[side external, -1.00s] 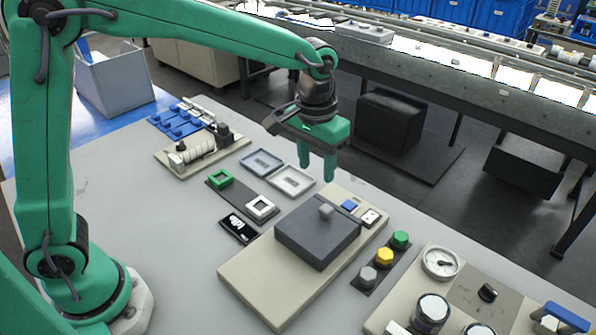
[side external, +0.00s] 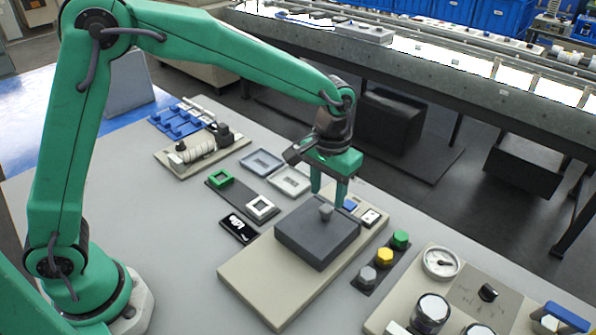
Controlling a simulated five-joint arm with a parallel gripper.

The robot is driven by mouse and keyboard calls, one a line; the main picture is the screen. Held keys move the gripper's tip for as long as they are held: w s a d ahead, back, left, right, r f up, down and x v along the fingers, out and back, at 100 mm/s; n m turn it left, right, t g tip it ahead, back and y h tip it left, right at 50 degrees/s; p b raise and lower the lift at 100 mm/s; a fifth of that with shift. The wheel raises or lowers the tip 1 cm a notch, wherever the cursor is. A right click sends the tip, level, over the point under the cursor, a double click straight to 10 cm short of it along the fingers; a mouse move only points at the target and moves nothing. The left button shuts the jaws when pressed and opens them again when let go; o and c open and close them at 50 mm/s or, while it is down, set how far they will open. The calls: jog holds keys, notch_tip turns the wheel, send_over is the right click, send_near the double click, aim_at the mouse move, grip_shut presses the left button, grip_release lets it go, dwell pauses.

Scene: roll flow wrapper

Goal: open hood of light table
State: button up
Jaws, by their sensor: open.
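The light table (side external: 265,289) is a beige panel on the grey bench. Its hood (side external: 314,240) is a dark grey flat box lying closed on the panel. A small grey knob (side external: 326,211) stands on top of the hood near its far edge. My gripper (side external: 328,203) is open and points down over the far part of the hood. Its two green fingers reach close to the knob, one on the left and one on the right in the picture. I cannot tell whether either finger touches the knob.
Yellow, green and grey hex knobs (side external: 384,256) stand on a strip right of the light table. Blue and white buttons (side external: 370,217) sit on its far right corner. A gauge panel (side external: 465,280) is at right.

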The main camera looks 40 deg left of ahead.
aim_at(326, 208)
jog(key=shift+f, duration=1.95)
grip_shut()
